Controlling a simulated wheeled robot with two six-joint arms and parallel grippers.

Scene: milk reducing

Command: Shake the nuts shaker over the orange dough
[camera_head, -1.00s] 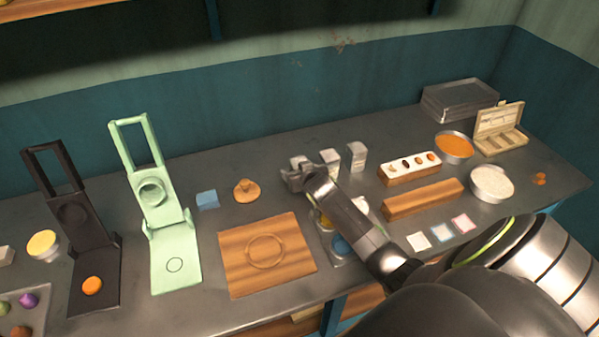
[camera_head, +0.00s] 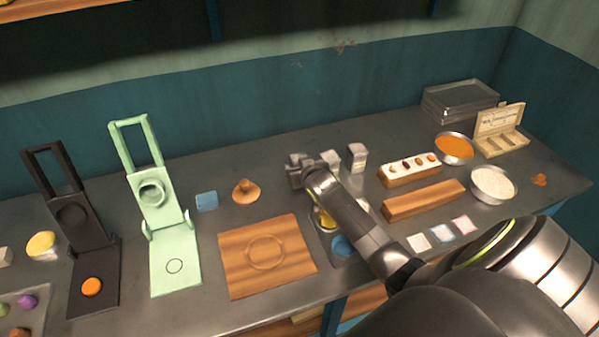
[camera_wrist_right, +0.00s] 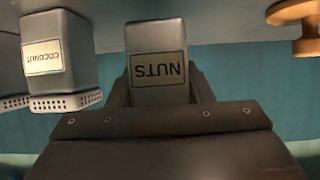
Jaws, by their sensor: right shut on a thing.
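The nuts shaker (camera_wrist_right: 158,70) is a grey box with a "NUTS" label, upside down in the right wrist view. It sits between the fingers of my right gripper (camera_wrist_right: 160,88), which is shut on it. In the head view my right gripper (camera_head: 300,172) is at the left end of the shaker row, largely hiding the nuts shaker. The orange dough (camera_head: 91,287) is a small round piece on the lower plate of the black press (camera_head: 95,262) at the left. My left gripper is not in view.
The coconut shaker (camera_wrist_right: 60,60) stands beside the nuts shaker. Other shakers (camera_head: 357,157) stand to the right.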

